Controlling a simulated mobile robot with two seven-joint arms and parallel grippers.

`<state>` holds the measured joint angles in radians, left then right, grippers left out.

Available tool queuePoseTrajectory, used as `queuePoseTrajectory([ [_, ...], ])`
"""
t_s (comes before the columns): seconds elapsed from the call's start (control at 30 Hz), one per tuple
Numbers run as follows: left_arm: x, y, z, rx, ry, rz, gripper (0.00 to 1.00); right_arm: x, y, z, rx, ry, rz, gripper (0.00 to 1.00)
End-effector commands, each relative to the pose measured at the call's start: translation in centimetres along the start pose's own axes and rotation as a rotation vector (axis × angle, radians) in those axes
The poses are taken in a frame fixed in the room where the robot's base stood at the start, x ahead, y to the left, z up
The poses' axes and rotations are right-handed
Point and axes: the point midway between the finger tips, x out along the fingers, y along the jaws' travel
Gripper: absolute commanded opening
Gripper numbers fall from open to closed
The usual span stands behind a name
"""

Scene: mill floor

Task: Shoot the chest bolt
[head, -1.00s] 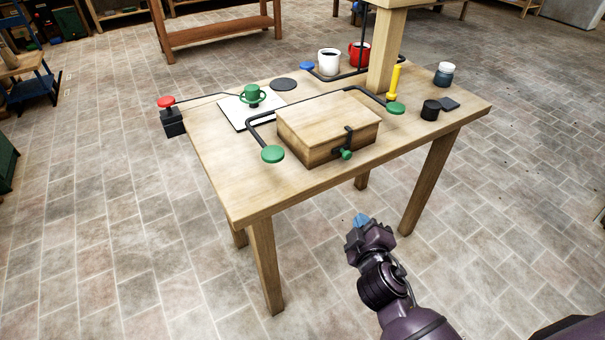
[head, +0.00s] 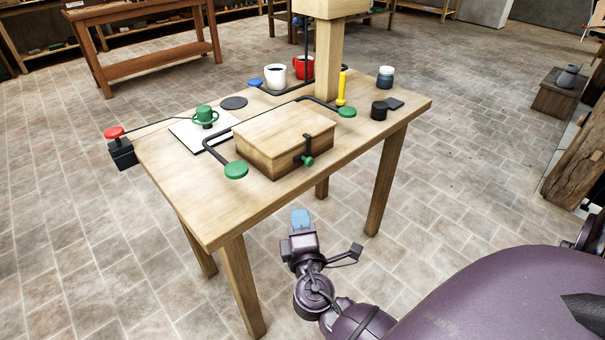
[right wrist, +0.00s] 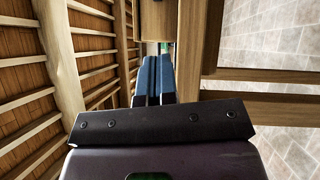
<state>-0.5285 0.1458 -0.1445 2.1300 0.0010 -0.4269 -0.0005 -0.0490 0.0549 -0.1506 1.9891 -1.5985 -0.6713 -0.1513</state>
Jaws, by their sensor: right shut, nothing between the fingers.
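A closed wooden chest (head: 277,138) sits on the wooden table (head: 222,222). Its bolt, with a green knob (head: 305,160) and a dark bracket, is on the front right face. My right gripper (head: 301,218) is in front of the table and below the tabletop's level in the picture, apart from the chest and the bolt. Its blue fingers are shut and empty; they also show in the right wrist view (right wrist: 153,80). My left gripper is not in view.
A bent black rod with green discs (head: 236,170) runs beside and behind the chest.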

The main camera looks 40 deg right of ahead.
Motion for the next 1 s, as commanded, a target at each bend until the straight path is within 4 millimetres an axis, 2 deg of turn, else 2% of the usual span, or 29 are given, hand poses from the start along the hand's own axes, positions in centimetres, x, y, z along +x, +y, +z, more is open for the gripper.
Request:
queuePoseTrajectory([
  [0.27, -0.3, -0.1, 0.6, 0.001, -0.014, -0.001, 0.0, 0.7, 0.0, 0.0, 0.002, 0.001, 0.0, 0.0],
  [0.47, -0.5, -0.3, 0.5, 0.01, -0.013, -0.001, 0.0, 3.5, 0.2, -0.1, 0.002, 0.001, 0.004, 0.0],
  [0.87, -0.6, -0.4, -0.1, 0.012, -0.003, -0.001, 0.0, 10.5, 0.2, -0.1, 0.001, 0.001, 0.002, 0.0],
  [1.0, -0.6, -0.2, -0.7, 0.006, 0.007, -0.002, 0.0, 11.7, 0.2, 1.6, 0.001, 0.0, 0.002, 0.0],
])
